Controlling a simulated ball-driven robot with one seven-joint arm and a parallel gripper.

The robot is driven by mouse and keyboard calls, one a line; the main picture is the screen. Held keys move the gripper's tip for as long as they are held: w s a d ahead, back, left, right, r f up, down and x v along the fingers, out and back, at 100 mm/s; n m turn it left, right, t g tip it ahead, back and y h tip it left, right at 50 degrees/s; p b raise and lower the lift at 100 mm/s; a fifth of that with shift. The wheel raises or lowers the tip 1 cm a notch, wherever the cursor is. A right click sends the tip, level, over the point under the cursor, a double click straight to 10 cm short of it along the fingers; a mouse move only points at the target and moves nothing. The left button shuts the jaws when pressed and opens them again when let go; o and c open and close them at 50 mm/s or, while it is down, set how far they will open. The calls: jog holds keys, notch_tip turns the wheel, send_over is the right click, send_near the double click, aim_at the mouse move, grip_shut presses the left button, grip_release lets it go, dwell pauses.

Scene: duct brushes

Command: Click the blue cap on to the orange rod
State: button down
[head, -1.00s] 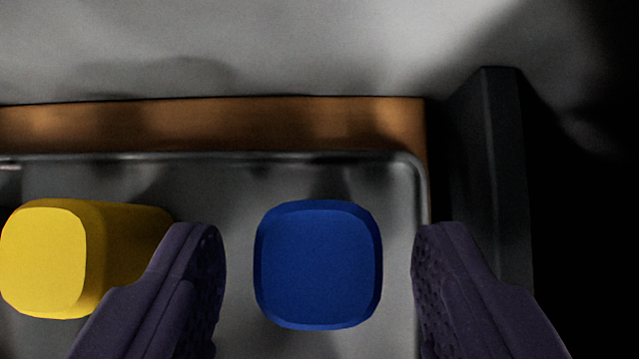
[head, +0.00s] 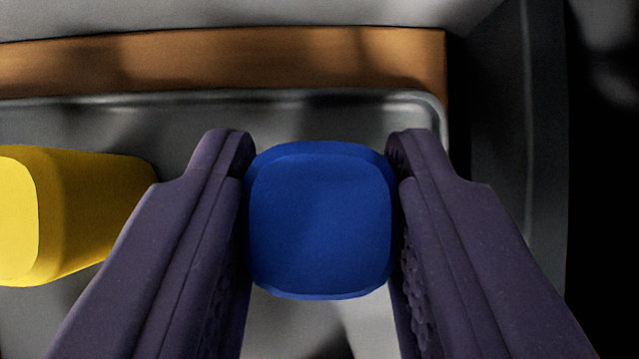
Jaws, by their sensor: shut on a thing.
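The blue cap (head: 320,225) is a rounded square block in the middle of the head view. My gripper (head: 320,160) has its two dark purple fingers on either side of the cap, shut on it. The cap is over the grey metal tray (head: 200,110); I cannot tell whether it still touches the tray floor. The orange rod is not in view.
A yellow cap (head: 75,210) lies in the tray to the left of my left finger. A brown wooden strip (head: 220,60) runs behind the tray. A dark upright panel (head: 520,130) stands close on the right.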

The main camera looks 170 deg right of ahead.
aim_at(320, 242)
jog(key=shift+r, duration=0.15)
notch_tip(320, 242, up, 6)
jog(key=p, duration=0.5)
